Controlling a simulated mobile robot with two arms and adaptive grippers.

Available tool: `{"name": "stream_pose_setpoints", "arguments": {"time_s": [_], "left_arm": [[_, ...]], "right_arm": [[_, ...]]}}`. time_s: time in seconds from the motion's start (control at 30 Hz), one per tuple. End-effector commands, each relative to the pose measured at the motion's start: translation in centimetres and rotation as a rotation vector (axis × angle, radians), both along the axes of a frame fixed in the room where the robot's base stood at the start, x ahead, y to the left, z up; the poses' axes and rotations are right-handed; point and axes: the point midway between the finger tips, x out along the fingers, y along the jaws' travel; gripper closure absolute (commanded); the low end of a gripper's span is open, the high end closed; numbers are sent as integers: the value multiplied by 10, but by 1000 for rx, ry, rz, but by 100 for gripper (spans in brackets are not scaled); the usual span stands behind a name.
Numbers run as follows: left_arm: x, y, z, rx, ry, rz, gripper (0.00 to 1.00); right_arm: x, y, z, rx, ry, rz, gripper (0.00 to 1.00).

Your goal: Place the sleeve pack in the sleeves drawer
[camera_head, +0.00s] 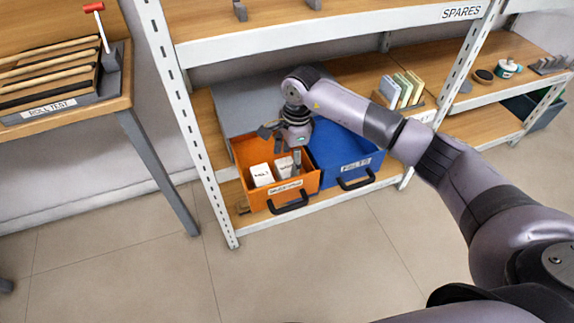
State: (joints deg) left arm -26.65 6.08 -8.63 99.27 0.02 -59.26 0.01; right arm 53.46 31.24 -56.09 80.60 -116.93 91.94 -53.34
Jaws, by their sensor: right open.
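The orange drawer (244,160) is pulled out on the lower shelf, with a front label too small to read surely and a black handle. Two white packs with dark print stand in it, a left pack (262,175) and a right pack (283,166). I cannot tell which is the sleeve pack. My right gripper (281,148) is over the back right of this drawer, open, its fingers close to the right pack. Whether a finger touches it is not clear. My left gripper is out of view.
A blue drawer (325,160) marked FELTS stands open and looks empty, right of the orange one, under my right arm. White shelf posts (181,97) and the upper shelf edge (300,38) frame the space. Coloured slabs (405,88) stand to the right. The floor in front is clear.

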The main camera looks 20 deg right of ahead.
Motion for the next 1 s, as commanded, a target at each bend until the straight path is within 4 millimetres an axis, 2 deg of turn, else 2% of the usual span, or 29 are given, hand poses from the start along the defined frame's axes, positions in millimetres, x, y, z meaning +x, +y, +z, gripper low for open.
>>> {"name": "stream_pose_setpoints", "arguments": {"time_s": [0.03,0.2,0.4,0.57,1.0], "left_arm": [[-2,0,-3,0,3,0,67],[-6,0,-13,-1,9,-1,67],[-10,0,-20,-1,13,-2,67],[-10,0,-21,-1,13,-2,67],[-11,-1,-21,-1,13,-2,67]], "right_arm": [[1,-2,15,-1,-4,2,34],[1,-6,50,-1,-3,1,34],[0,-9,75,-1,1,0,34],[0,-10,81,-1,1,0,34],[0,-9,81,1,1,1,34]]}}
